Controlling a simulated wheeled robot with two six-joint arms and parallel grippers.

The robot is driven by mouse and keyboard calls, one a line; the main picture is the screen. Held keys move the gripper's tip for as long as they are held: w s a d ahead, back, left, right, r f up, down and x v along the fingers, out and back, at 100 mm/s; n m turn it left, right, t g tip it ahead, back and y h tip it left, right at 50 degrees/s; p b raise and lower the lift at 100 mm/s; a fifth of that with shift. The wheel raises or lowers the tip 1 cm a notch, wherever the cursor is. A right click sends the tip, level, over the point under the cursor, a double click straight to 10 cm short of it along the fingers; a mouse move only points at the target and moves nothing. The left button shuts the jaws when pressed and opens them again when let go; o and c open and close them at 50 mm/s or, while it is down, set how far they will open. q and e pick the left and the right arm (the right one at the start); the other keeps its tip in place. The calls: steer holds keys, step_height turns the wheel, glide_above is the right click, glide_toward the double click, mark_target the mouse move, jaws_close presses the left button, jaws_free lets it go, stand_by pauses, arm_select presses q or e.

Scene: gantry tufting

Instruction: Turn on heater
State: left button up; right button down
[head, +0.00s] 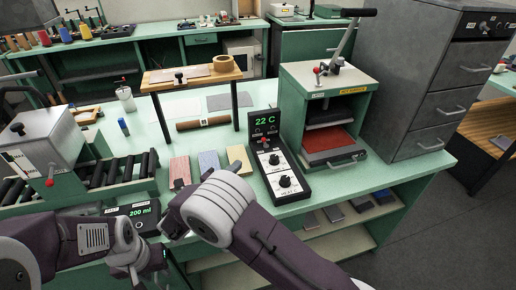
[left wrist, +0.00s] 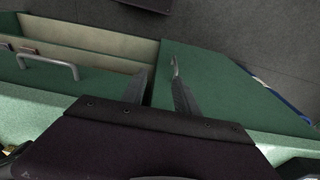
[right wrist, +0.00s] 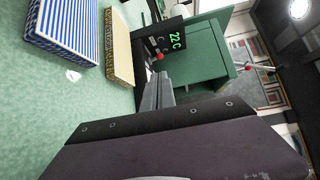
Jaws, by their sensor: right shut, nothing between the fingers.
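A black control box (head: 273,160) stands on the bench with a green "22 C" display (head: 264,121), a red-tipped switch (head: 264,141) and two knobs below it. In the right wrist view the display (right wrist: 174,41) and red switch tip (right wrist: 160,57) lie just beyond my right gripper (right wrist: 158,82), which is shut and empty. Its fingers are apart from the box as far as I can tell; in the head view they are hidden by my wrist. My left gripper (left wrist: 160,80) is open and empty, at the bench front above the green shelving.
A green press (head: 324,115) with a red pad and long lever stands right of the box. Striped and coloured blocks (head: 209,163) lie left of it. A raised wooden shelf (head: 190,75) stands behind.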

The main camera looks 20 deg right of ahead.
mark_target(263, 141)
steer(key=x, duration=1.4)
steer(key=shift+w+d+f+b, duration=0.1)
steer(key=shift+b, duration=0.2)
